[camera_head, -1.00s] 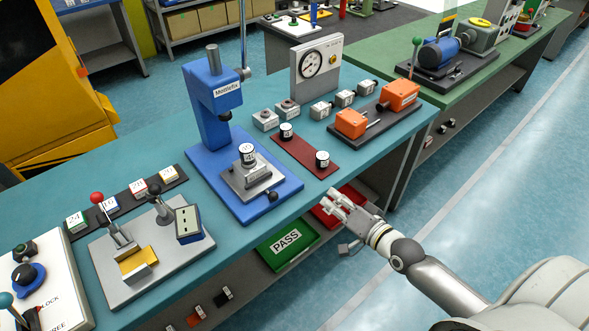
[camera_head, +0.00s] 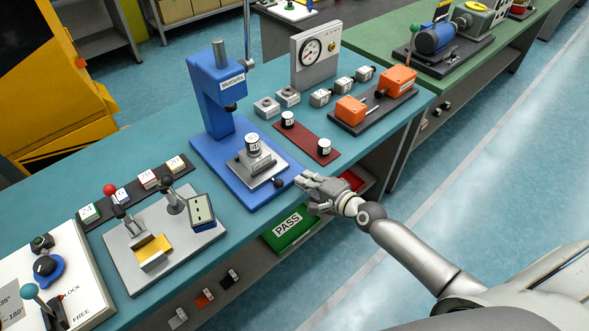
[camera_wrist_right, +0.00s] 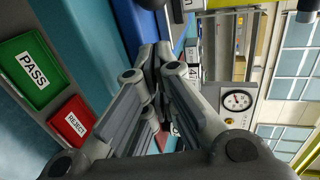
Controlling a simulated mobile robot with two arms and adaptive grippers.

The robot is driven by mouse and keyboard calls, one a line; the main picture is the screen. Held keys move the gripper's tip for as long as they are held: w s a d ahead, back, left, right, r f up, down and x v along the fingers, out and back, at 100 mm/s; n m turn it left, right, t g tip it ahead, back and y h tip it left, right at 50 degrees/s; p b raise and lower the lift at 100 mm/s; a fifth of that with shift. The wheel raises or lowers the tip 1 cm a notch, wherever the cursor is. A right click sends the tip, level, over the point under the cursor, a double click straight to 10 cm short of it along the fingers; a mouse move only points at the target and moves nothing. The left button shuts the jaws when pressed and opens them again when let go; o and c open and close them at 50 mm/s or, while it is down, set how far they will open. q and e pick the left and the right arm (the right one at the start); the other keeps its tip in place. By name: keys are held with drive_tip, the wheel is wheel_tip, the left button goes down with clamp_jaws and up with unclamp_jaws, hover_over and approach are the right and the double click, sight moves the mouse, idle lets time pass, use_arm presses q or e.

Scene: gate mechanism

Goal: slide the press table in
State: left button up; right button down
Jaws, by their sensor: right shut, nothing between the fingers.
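The blue press (camera_head: 215,100) stands on the teal bench. Its grey press table (camera_head: 250,168) sits on the blue base, partly out in front of the column. A white-topped cylinder (camera_head: 253,145) stands on it. A dark round knob (camera_head: 278,182) is at the table's front, near the base's front corner. My right gripper (camera_head: 304,180) is shut and empty, just right of the knob with a small gap. In the right wrist view its fingers (camera_wrist_right: 155,55) meet beside the blue base (camera_wrist_right: 128,20); a dark round part shows at the top edge. My left gripper is out of view.
A brown strip (camera_head: 305,143) with two cylinders lies right of the press. A grey lever fixture (camera_head: 165,240) stands to the left. Green PASS (camera_head: 290,228) and red REJECT (camera_wrist_right: 74,122) trays sit below the bench edge. The aisle floor is clear.

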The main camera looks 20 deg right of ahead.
approach(272, 152)
drive_tip(key=shift+s+d+f+p, duration=0.1)
drive_tip(key=shift+s+f+p, duration=0.05)
drive_tip(key=shift+f, duration=0.45)
drive_tip(key=shift+s+f+p, duration=0.15)
drive_tip(key=shift+f, duration=0.45)
drive_tip(key=w+a+b, duration=0.1)
drive_tip(key=w, duration=0.2)
drive_tip(key=w+a+b, duration=0.1)
drive_tip(key=w, duration=0.2)
drive_tip(key=w+a+b, duration=0.1)
drive_tip(key=w, duration=0.2)
drive_tip(key=shift+w+a+f+b, duration=0.1)
drive_tip(key=shift+a+f+b, duration=0.05)
drive_tip(key=shift+b, duration=0.2)
drive_tip(key=shift+r, duration=0.3)
